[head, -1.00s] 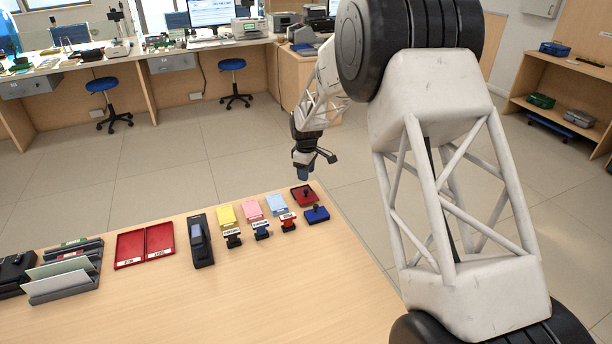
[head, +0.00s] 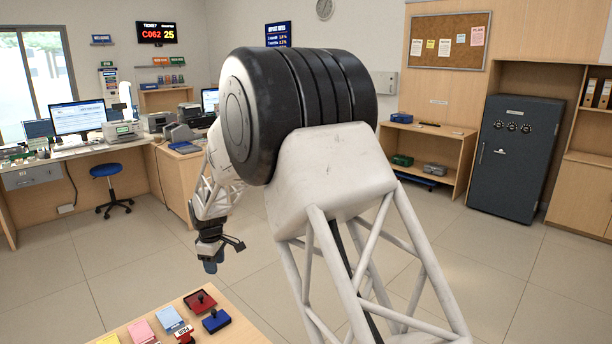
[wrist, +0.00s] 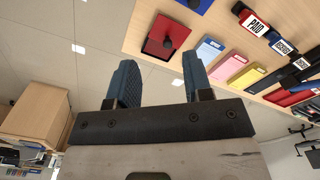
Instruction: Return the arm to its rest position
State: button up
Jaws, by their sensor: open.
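My gripper (head: 211,262) hangs at the end of my white lattice arm, just beyond the far edge of the counter in the head view. In the wrist view its two blue fingers (wrist: 158,85) are apart, with nothing between them.
Light blue (head: 170,320), pink (head: 142,332) and yellow pads lie in a row on the counter. A stamp marked PAID (wrist: 255,22) shows in the wrist view. A blue stool (head: 106,171), back desks, a low shelf and a dark safe (head: 515,158) stand farther off. The floor between is clear.

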jog(key=s+d+r+m, duration=0.3)
jog(key=s+d+r, duration=0.3)
jog(key=d, duration=0.4)
jog(key=s+d+r+m+t, duration=0.1)
jog(key=s+d+r+m, duration=0.1)
jog(key=s+d+r, duration=0.6)
jog(key=s+d+r+m, duration=0.3)
jog(key=d+r, duration=0.2)
jog(key=d, duration=0.6)
jog(key=s+d+m, duration=0.2)
jog(key=s+d, duration=0.4)
jog(key=s, duration=0.4)
jog(key=s+d+m+t, duration=0.1)
jog(key=s+d+m, duration=0.2)
jog(key=s+d, duration=0.3)
jog(key=s+d+m, duration=0.3)
jog(key=s+d, duration=0.3)
jog(key=s, duration=0.8)
jog(key=shift+s+f, duration=0.15)
jog(key=shift+s, duration=0.15)
